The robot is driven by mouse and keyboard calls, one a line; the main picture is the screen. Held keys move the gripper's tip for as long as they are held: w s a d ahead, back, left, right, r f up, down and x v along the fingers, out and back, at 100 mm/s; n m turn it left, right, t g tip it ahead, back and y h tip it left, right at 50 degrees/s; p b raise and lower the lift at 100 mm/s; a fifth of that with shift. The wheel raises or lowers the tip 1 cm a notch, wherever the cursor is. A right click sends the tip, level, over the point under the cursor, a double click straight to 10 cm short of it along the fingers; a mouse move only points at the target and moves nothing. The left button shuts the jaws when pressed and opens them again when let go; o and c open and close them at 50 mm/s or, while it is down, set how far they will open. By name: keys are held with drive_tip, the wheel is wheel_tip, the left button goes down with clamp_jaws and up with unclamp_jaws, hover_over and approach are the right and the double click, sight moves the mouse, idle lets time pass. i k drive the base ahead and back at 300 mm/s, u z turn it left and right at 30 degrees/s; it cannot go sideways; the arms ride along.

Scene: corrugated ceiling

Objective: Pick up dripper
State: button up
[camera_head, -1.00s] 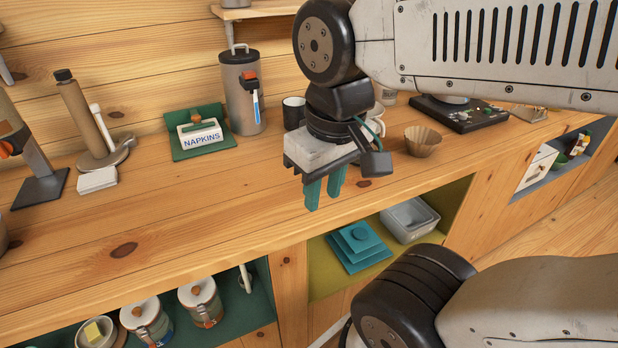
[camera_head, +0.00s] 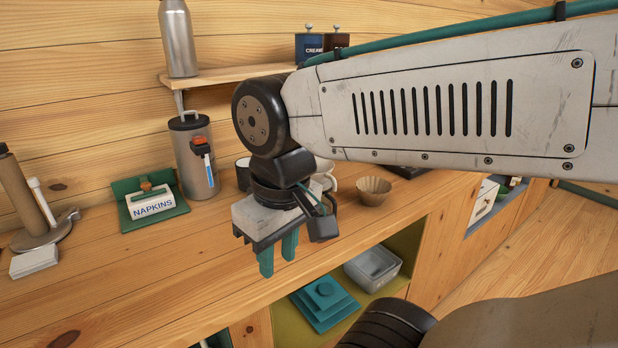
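A brown fluted cone-shaped cup (camera_head: 373,191), which looks like the dripper or a filter, stands upright on the wooden counter right of my gripper. My gripper (camera_head: 278,256) points down over the counter near its front edge, left of and nearer than the cup. Its two teal fingers are apart with nothing between them. The cup is clear of the fingers. A white mug (camera_head: 326,180) and a dark mug (camera_head: 243,174) are partly hidden behind my wrist.
A grey dispenser (camera_head: 197,160) and a napkin holder (camera_head: 152,204) stand left on the counter (camera_head: 130,275). A shelf (camera_head: 225,74) above holds a steel bottle (camera_head: 178,38). My arm covers the back right.

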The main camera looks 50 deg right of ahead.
sight(323, 176)
drive_tip(key=z, duration=3.8)
drive_tip(key=k, duration=1.4)
drive_tip(key=u, duration=1.85)
